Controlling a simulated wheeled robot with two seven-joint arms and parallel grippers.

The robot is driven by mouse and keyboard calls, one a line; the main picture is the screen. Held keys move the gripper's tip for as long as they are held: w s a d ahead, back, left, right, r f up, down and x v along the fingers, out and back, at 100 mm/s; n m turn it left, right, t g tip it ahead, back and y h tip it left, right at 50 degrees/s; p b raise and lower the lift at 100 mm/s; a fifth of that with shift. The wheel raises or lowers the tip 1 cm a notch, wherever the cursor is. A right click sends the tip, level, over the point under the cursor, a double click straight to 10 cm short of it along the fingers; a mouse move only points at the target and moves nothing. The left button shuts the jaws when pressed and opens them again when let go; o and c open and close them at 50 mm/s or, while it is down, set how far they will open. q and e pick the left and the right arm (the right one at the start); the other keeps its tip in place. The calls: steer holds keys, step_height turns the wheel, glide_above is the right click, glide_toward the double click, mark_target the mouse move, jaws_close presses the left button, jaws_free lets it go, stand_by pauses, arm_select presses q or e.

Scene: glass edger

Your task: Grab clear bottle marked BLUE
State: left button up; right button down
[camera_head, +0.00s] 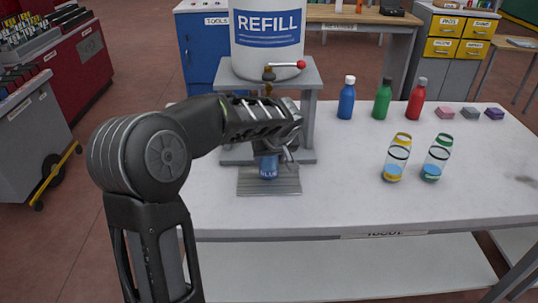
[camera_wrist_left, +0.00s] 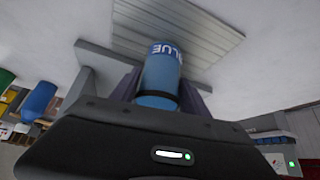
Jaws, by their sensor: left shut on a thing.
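The bottle marked BLUE (camera_head: 268,172) stands upright at the grey slatted tray (camera_head: 284,188), below the REFILL tank's tap (camera_head: 269,76). Its lower part looks blue and carries the word BLUE. My left gripper (camera_head: 272,150) is around the bottle and hides its upper part in the head view. In the left wrist view the bottle (camera_wrist_left: 160,72) sits between the fingers of my left gripper (camera_wrist_left: 158,92), which is shut on it. The slatted tray (camera_wrist_left: 205,35) shows beyond it. My right gripper is not in view.
The REFILL tank (camera_head: 267,50) stands on a grey frame behind the bottle. Blue (camera_head: 346,100), green (camera_head: 382,100) and red (camera_head: 416,102) bottles stand at the back right. Two clear bottles, yellow-banded (camera_head: 397,158) and green-banded (camera_head: 436,158), stand nearer. The front right tabletop is clear.

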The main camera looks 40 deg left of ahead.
arm_select(q)
jaws_close()
steer(key=shift+r, duration=0.2)
steer(key=shift+r, duration=0.55)
steer(key=s+d+r+b, duration=0.2)
steer(key=s+d+b, duration=0.4)
steer(key=s+d, duration=0.6)
steer(key=shift+d, duration=0.75)
